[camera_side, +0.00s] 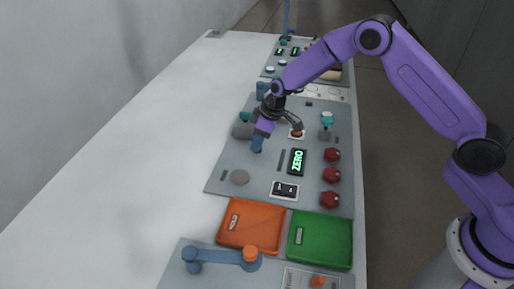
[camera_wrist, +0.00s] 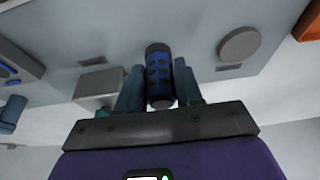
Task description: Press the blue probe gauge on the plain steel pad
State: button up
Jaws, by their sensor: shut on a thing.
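The blue probe gauge (camera_wrist: 158,72) stands between the fingers of my gripper (camera_wrist: 158,92) in the wrist view, its dark-banded body pointing away from the palm. In the side view my gripper (camera_side: 260,136) is shut on it, and the blue gauge (camera_side: 257,145) hangs over the grey panel. A plain round steel pad (camera_side: 239,177) lies on that panel, toward the camera and a little left of the gauge. The pad (camera_wrist: 239,45) also shows right of the gauge in the wrist view. The gauge is apart from the pad.
A display (camera_side: 297,161) reads ZERO in green. Red knobs (camera_side: 331,175) line the panel's right. An orange tray (camera_side: 250,224) and a green tray (camera_side: 320,239) stand nearer the camera. A grey block (camera_side: 242,129) sits beside my gripper. The white table at left is clear.

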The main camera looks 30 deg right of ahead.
jog(key=shift+r, duration=2.05)
send_near(236, 176)
jog(key=shift+w+a+r, duration=0.1)
jog(key=shift+w+a, duration=0.35)
jog(key=shift+w, duration=0.25)
jog(key=shift+s+a, duration=0.1)
jog(key=shift+f, duration=2)
jog(key=shift+f, duration=0.55)
jog(key=shift+r, duration=2.55)
